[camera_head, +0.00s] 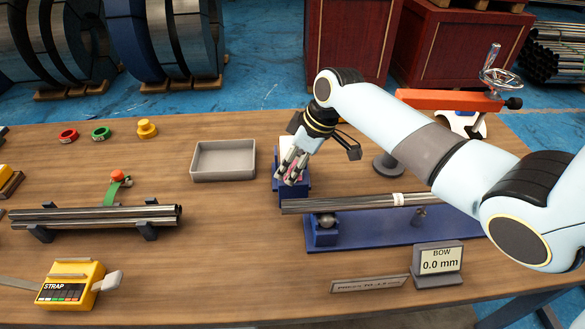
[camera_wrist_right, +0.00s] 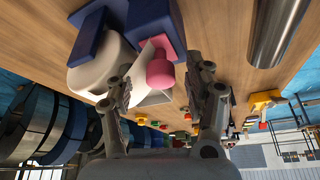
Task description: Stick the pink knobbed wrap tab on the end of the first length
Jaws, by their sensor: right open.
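The pink knobbed wrap tab (camera_wrist_right: 160,70) sits at a white roll (camera_wrist_right: 98,68) on a blue dispenser (camera_head: 293,190); the wrist view shows its round knob. My right gripper (camera_head: 292,168) is at the dispenser, its fingers open on either side of the knob; contact is not clear. In the head view the fingers mostly hide the tab. A steel tube (camera_head: 345,203) with a white band lies on the blue gauge base (camera_head: 375,233), its left end close to the dispenser. Whether this is the first length is not shown. My left gripper is not in view.
Several tubes (camera_head: 95,215) rest on a rack at left. A yellow strap box (camera_head: 70,286) stands in front of them. A grey tray (camera_head: 223,161) and coloured rolls (camera_head: 100,133) are behind. A display (camera_head: 438,262) reads BOW 0.0 mm. The table's middle is clear.

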